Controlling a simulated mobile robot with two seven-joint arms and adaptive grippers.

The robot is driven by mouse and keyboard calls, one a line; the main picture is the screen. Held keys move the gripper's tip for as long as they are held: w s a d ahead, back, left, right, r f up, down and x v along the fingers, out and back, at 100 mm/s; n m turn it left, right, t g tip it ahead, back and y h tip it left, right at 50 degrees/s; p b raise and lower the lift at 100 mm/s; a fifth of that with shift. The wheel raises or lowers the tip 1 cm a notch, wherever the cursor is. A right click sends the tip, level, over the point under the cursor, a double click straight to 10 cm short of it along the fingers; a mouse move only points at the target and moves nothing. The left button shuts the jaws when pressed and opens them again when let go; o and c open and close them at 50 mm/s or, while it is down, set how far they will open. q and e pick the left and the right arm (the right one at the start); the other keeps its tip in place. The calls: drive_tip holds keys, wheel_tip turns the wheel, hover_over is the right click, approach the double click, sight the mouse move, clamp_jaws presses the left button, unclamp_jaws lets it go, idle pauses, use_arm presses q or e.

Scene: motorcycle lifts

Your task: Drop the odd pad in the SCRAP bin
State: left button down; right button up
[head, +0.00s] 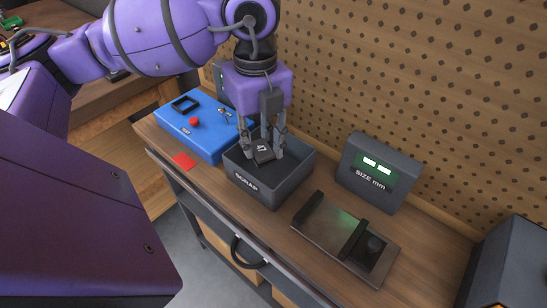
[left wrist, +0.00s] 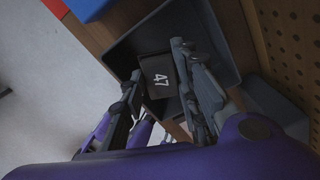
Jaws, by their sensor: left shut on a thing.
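The SCRAP bin (head: 240,180) is a dark grey open box on the wooden bench, with its label on the front wall. My left gripper (head: 264,152) points down over the bin's opening, shut on a small dark pad (head: 263,150) with a white marking. In the left wrist view the pad (left wrist: 159,76) reads 47 and sits between the two fingers (left wrist: 160,92), with the bin's wall (left wrist: 122,62) around it. I cannot tell how far the pad is above the bin floor. My right gripper is not in view.
A SIZE mm display (head: 378,172) stands behind, before the pegboard (head: 420,80). A grey box (head: 515,265) is far right.

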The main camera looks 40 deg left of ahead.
use_arm(q)
drive_tip(key=c, duration=1.3)
unclamp_jaws()
drive_tip(key=shift+o, duration=0.2)
wheel_tip(320, 180, up, 12)
